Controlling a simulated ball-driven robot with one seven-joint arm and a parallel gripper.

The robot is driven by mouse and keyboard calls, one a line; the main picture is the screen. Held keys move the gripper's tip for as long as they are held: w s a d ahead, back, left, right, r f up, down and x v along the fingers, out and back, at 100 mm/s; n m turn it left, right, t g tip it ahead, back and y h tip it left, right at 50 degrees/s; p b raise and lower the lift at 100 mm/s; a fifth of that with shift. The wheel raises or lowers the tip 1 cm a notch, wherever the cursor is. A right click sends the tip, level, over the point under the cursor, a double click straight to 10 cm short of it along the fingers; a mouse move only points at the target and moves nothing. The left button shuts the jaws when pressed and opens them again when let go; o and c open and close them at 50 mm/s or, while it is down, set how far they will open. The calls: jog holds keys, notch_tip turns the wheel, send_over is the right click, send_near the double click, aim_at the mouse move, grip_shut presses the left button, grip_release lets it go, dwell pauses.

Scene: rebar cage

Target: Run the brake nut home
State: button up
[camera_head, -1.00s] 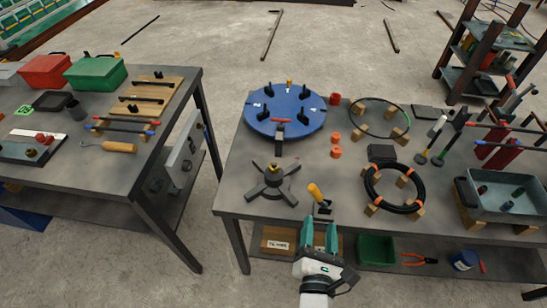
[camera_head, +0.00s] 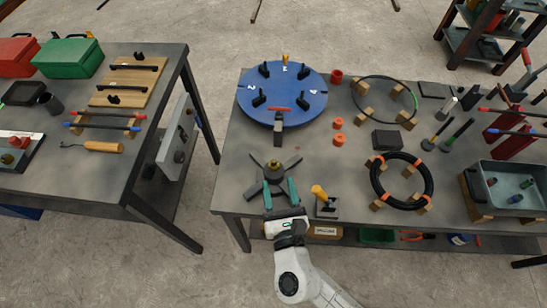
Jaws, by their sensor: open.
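A dark stand with several flat arms (camera_head: 253,191) sits at the front left of the right-hand table. A small brass-coloured piece, likely the brake nut (camera_head: 273,164), shows at its hub; its thread and seating are too small to tell. My gripper (camera_head: 281,184) has its two teal fingers apart, with nothing held between them. The fingers are at the stand's near side, one on each side of a near arm in the picture, just short of the hub. I cannot tell whether they touch the stand.
A blue turntable (camera_head: 300,100) with black clamps stands behind the stand. A yellow-handled lever (camera_head: 321,195) stands close to the right of my gripper. A black coil (camera_head: 376,182) on wooden blocks lies further right.

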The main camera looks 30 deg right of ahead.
aim_at(275, 168)
jog(key=p+x, duration=0.1)
jog(key=x, duration=0.6)
jog(key=shift+w+d, duration=0.1)
jog(key=shift+w, duration=0.15)
jog(key=c, duration=0.9)
